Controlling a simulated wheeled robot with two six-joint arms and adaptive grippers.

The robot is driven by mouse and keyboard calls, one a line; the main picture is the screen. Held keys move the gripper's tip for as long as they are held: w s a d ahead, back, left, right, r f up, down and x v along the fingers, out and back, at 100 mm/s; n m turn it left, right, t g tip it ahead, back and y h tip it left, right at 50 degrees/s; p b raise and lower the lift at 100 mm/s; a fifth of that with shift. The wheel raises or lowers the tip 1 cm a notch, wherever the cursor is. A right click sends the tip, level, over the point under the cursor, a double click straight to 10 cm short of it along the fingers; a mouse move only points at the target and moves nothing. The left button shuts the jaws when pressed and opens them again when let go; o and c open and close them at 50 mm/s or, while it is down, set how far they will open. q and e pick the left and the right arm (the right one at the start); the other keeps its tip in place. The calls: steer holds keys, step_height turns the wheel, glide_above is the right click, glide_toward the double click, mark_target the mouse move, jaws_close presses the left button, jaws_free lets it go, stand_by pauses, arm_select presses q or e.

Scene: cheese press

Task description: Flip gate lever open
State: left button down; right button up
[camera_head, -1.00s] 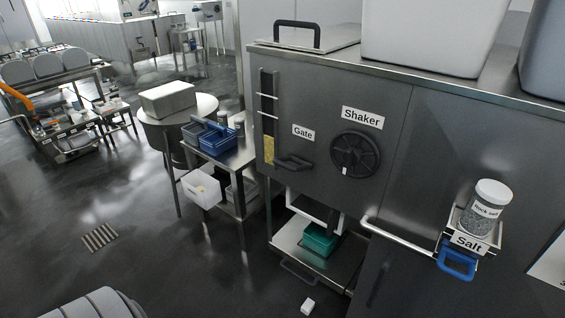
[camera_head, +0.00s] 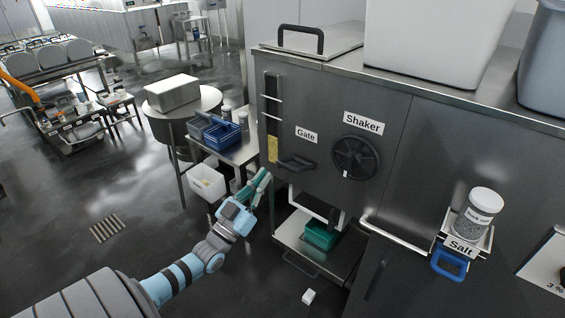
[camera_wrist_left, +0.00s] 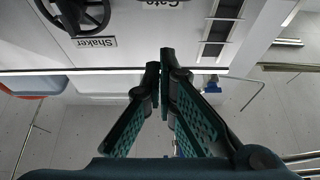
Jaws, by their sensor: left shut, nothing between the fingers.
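The gate lever (camera_head: 296,163) is a dark handle on the grey machine front, below the "Gate" label (camera_head: 306,135). My left gripper (camera_head: 264,174) has teal fingers and is shut and empty. In the head view it appears a little left of and below the lever; the exact gap in depth cannot be told. In the left wrist view the shut fingertips (camera_wrist_left: 164,56) point toward the machine, which appears upside down with the "Gate" label (camera_wrist_left: 163,4) at the top edge. The lever itself does not show clearly there. My right gripper is not in view.
A dark shaker wheel (camera_head: 356,158) sits right of the lever. A teal bin (camera_head: 320,235) stands on a low shelf under the machine. A side table with blue bins (camera_head: 222,136) stands left. A white rail (camera_head: 394,236) and a salt jar (camera_head: 478,213) are at the right.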

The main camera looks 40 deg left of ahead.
arm_select(q)
step_height(320, 180, up, 4)
steer(key=b, duration=0.1)
glide_above(283, 164)
steer(key=d, duration=0.1)
steer(key=f, duration=0.1)
steer(key=s+f, duration=0.1)
steer(key=f+b, duration=0.1)
steer(key=shift+s+d+f, duration=0.15)
steer(key=shift+s+f, duration=0.25)
